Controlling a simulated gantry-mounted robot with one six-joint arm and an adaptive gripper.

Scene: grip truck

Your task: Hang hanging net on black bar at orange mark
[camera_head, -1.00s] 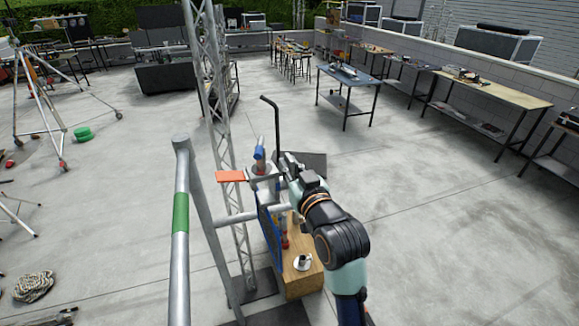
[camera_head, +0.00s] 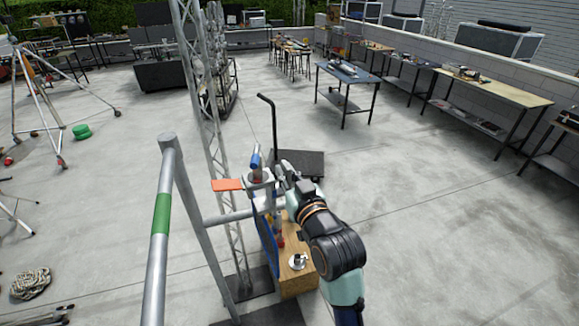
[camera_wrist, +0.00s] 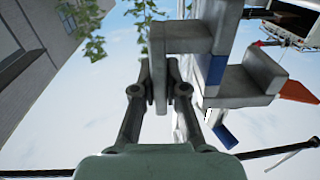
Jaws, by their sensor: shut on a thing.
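My gripper (camera_head: 282,178) is shut on a grey metal bracket (camera_wrist: 185,38), which shows between the fingers in the wrist view. The bracket seems part of a clamp-like piece with a blue-ended handle (camera_head: 256,160) and an orange plate (camera_head: 227,185) sticking out to the left. In the wrist view the orange part (camera_wrist: 298,90) is at the right edge. The piece is beside the lattice truss; whether it touches the truss or pipe is unclear. I cannot make out a hanging net or a black bar with an orange mark for certain.
A grey pipe frame with a green band (camera_head: 162,213) stands at left, in front of a lattice truss (camera_head: 212,125). Below my gripper is a wooden box (camera_head: 300,272). A rope coil (camera_head: 30,283) lies at lower left. A dark cart (camera_head: 303,163) stands behind. Floor at right is clear.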

